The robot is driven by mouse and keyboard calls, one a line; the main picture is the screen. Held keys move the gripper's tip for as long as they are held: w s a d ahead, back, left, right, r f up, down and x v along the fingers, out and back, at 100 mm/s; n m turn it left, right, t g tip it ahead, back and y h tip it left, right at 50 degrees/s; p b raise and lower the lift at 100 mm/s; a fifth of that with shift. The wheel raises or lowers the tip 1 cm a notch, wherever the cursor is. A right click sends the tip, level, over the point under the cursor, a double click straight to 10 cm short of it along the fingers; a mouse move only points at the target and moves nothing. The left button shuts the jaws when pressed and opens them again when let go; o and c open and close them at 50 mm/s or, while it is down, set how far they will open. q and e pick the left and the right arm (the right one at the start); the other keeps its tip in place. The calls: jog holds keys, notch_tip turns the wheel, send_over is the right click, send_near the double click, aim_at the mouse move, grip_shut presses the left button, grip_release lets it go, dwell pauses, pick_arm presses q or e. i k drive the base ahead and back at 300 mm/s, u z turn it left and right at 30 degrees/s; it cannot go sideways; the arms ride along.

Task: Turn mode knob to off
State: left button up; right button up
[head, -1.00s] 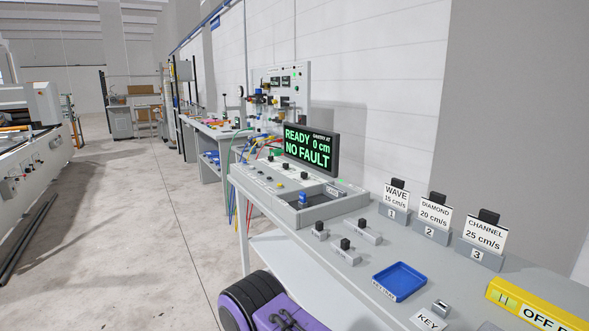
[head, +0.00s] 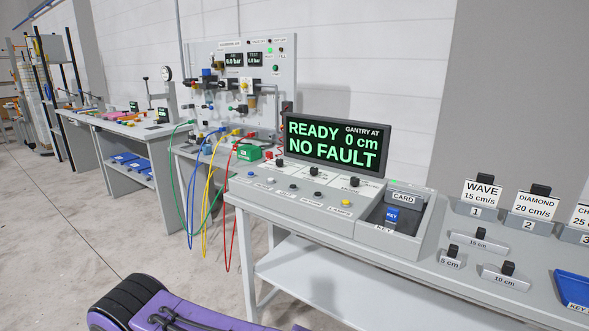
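The control console (head: 300,208) stands on the grey bench. Its sloped top carries three black knobs in a row below the screen: a left knob (head: 279,161), a middle knob (head: 315,170) and a right knob (head: 354,182). The labels by the knobs are too small to read surely, so I cannot tell for certain which is the mode knob or where it points. The screen (head: 335,146) reads READY, GANTRY AT 0 cm, NO FAULT in green. Neither of my grippers is in view.
A recessed tray (head: 427,222) at the console's right holds a blue key (head: 392,216) beside a CARD slot. Card holders, small labelled blocks and a blue tray (head: 574,286) occupy the bench's right. Coloured hoses (head: 207,210) hang left of the console. The floor at left is open.

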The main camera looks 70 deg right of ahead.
aim_at(355, 182)
jog(key=i, duration=0.9)
jog(key=z, duration=2.85)
